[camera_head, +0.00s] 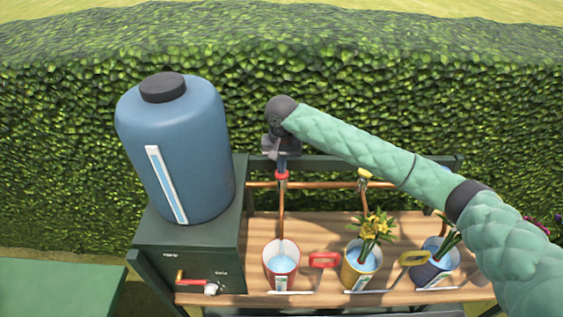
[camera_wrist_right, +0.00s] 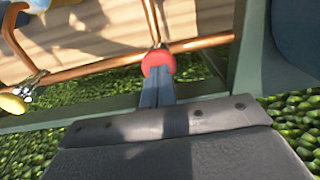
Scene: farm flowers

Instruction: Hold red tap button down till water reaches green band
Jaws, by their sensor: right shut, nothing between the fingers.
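The red tap button (camera_head: 281,176) sits on the copper pipe above the red-rimmed bucket (camera_head: 268,266). My right gripper (camera_head: 285,164) is shut and empty, its fingertips pointing down right at the button. In the right wrist view the fingertips (camera_wrist_right: 158,88) meet the red button (camera_wrist_right: 158,63); I cannot tell how far it is pressed. Blue water (camera_head: 284,263) shows inside the bucket. A small pale gauge (camera_head: 281,284) is on the bucket's front; I cannot make out a green band on it. My left gripper is not in view.
A blue tank (camera_head: 192,125) with a level strip stands on a dark green box (camera_head: 185,245) at the left. A yellow tap button (camera_head: 365,174) is to the right, above a yellow bucket with flowers (camera_head: 376,224). A blue bucket (camera_head: 434,262) stands farther right. A hedge is behind.

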